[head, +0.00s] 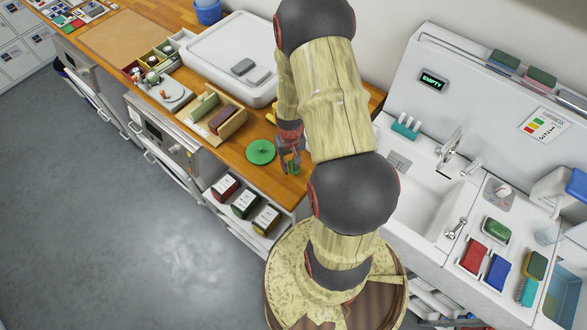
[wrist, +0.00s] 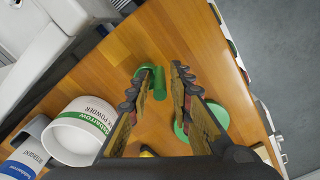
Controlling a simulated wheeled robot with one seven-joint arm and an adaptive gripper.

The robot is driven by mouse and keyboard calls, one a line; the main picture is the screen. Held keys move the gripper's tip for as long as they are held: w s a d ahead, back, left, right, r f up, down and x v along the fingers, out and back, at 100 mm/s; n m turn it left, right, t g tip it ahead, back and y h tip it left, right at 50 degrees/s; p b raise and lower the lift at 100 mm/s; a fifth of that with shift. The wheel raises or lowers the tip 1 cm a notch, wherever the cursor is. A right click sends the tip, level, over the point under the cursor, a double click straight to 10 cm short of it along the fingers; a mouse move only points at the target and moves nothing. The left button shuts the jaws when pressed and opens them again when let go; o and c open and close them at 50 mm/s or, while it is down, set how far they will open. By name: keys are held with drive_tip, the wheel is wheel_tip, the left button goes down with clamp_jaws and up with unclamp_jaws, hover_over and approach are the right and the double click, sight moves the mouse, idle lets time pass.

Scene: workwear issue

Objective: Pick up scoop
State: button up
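The scoop (wrist: 161,84) is small and green and rests on the wooden counter (wrist: 110,68). In the wrist view it shows between and just beyond my fingers, partly covered by the left one. In the head view a bit of green (head: 294,168) shows at my fingertips. My gripper (wrist: 165,70) is open, with a clear gap between its fingers, and points down at the scoop. I cannot tell whether a finger touches it. In the head view my gripper (head: 290,158) is over the counter near its front edge.
A round green lid (head: 261,152) lies just left of my gripper. In the wrist view a white powder tub (wrist: 80,135) and another labelled container (wrist: 25,160) stand at left. A wooden box (head: 212,120) is farther left; a sink (head: 420,195) is right.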

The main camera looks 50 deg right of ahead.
clamp_jaws()
drive_tip(key=shift+r, duration=0.15)
idle(0.4)
